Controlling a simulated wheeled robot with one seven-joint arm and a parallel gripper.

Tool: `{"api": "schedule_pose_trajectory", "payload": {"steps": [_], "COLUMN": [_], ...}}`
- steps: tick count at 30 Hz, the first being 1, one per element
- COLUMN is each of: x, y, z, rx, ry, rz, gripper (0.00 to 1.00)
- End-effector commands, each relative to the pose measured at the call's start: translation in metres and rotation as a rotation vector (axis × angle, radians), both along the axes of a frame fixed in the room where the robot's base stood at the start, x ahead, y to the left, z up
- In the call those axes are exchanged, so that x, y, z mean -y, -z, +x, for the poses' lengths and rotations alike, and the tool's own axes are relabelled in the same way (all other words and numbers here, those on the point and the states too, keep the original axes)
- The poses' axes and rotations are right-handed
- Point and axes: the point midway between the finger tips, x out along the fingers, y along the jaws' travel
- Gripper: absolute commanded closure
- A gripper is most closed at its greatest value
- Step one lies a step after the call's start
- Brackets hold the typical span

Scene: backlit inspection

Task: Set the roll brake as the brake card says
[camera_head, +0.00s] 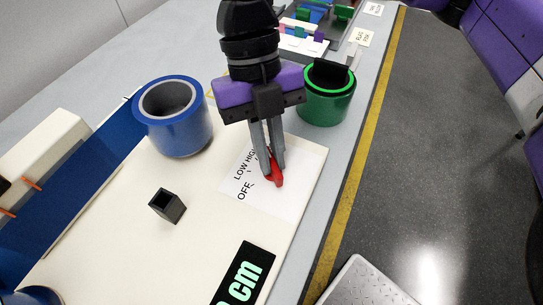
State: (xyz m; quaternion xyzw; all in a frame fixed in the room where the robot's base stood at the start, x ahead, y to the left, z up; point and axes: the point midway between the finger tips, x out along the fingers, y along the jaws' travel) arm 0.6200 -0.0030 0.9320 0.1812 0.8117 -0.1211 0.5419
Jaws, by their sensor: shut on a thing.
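My gripper (271,172) comes down from the top of the head camera view. Its fingers are shut on the red brake knob (277,180). The knob sits on a white dial plate (301,179) with the printed words LOW, HIGH and OFF to the left of the knob. My fingers hide part of the knob and part of the lettering, so I cannot tell which mark it points at. I cannot tell which thing in view is the brake card.
A blue ring-shaped roll (180,142) stands left of my gripper and a green one (327,98) stands right of it. A small dark square post (174,211) and a display reading "cm" (243,279) are on the cream panel (130,240). Small coloured parts lie at the back.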

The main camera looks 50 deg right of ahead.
Motion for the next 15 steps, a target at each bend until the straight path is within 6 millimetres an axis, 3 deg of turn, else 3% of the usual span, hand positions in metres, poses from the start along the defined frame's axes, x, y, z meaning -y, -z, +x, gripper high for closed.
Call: {"api": "schedule_pose_trajectory", "payload": {"steps": [15], "x": [-0.0048], "y": [0.0025], "z": [0.002], "rx": [0.004], "ry": [-0.492], "rz": [-0.003], "gripper": [1.0]}}
